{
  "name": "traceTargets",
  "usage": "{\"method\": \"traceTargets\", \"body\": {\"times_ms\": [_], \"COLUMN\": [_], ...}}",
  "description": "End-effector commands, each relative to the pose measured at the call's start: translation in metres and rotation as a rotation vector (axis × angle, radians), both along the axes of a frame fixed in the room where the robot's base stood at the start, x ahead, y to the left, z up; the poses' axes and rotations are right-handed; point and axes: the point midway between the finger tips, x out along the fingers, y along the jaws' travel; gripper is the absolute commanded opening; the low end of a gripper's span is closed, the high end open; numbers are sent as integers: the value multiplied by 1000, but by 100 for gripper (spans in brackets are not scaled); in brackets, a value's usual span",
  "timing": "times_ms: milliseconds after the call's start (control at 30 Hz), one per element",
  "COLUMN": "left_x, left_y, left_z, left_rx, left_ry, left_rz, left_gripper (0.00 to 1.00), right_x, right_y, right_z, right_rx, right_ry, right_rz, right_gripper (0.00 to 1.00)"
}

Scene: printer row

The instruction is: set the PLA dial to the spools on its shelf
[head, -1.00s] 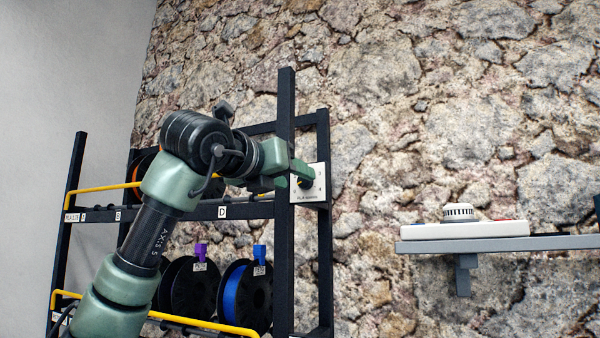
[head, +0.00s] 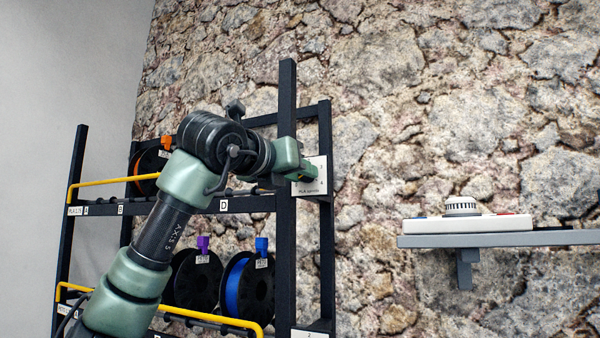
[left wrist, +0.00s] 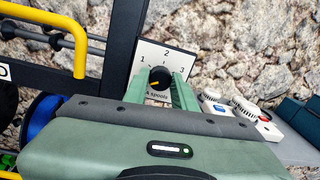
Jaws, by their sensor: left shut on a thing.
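The PLA dial's white plate (head: 322,170) is on the right end of the rack, partly hidden by my gripper. In the left wrist view its black knob (left wrist: 160,76) has a yellow mark towards the lower left, and the numbers 1, 2 and 3 stand around it. My left gripper (left wrist: 160,88) is shut on the knob, a finger on each side; it also shows in the head view (head: 307,172). On the rack's upper shelf (head: 240,204) a black spool with orange filament (head: 146,172) stands at the left. My arm hides the middle of that shelf. My right gripper is not in view.
On the lower shelf stand a purple-tagged spool (head: 194,282) and a blue spool (head: 235,288) behind a yellow rail (head: 215,322). A rack post (head: 286,120) stands close to my gripper. A grey wall shelf (head: 500,240) at right holds a white device (head: 465,224).

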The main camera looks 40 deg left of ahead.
Motion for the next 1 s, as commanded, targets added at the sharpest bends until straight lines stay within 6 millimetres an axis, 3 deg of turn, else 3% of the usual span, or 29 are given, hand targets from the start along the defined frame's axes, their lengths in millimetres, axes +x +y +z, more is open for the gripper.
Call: {"method": "traceTargets", "body": {"times_ms": [267,1000], "left_x": [1,1], "left_y": [-1,-2], "left_z": [1,4], "left_rx": [137,797], "left_ry": [46,255], "left_rz": [-1,-2], "left_gripper": [0,0], "right_x": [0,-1], "right_y": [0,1], "right_z": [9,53], "right_rx": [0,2], "right_ry": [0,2], "right_rz": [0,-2], "right_gripper": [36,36]}}
